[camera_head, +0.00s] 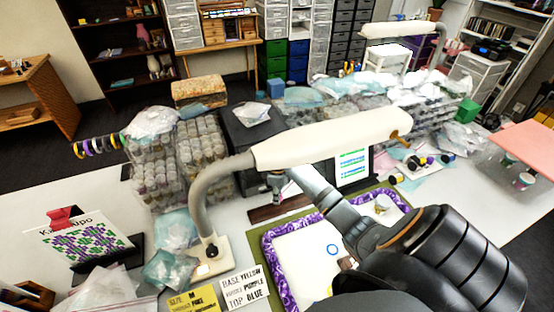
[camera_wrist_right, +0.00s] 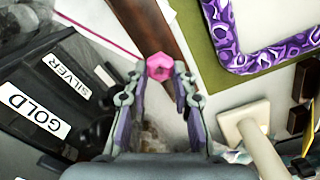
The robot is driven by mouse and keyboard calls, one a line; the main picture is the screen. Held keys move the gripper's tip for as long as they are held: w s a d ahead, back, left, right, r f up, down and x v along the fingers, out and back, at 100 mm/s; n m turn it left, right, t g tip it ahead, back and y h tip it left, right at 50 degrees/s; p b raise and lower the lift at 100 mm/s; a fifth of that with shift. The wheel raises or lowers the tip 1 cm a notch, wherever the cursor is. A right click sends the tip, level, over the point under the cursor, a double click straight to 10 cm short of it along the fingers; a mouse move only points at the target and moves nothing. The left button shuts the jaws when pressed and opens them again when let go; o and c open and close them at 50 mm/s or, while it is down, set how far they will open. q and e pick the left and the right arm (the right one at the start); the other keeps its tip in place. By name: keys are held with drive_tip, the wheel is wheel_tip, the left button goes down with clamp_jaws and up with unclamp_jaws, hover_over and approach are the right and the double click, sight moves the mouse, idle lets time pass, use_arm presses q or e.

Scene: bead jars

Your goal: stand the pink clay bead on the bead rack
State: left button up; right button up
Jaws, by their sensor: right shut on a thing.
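The pink clay bead (camera_wrist_right: 160,67) is a small faceted piece between the fingertips of my right gripper (camera_wrist_right: 159,72) in the right wrist view. The gripper is shut on it. In the head view my right gripper (camera_head: 276,184) is behind the lamp's white arm, close to a dark brown wooden strip (camera_head: 266,213), which looks like the bead rack. The strip also shows in the right wrist view (camera_wrist_right: 152,28), just beyond the bead. I cannot tell whether bead and strip touch. My left gripper is not in view.
A white desk lamp (camera_head: 330,140) arches over the work area, its base (camera_head: 210,258) on the table. A purple-patterned tray (camera_head: 272,262) lies on a green mat (camera_head: 252,240). Bead jars (camera_head: 200,145) stand at the left. Dark boxes with GOLD and SILVER labels (camera_wrist_right: 35,115) are beside the gripper.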

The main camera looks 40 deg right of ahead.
sight(277, 208)
drive_tip(key=shift+w+f+p, duration=0.15)
drive_tip(key=shift+f+p, duration=0.15)
drive_tip(key=shift+f, duration=2.35)
drive_tip(key=o, duration=0.8)
drive_tip(key=shift+f, duration=0.15)
wheel_tip(277, 208, up, 8)
drive_tip(key=shift+f, duration=0.1)
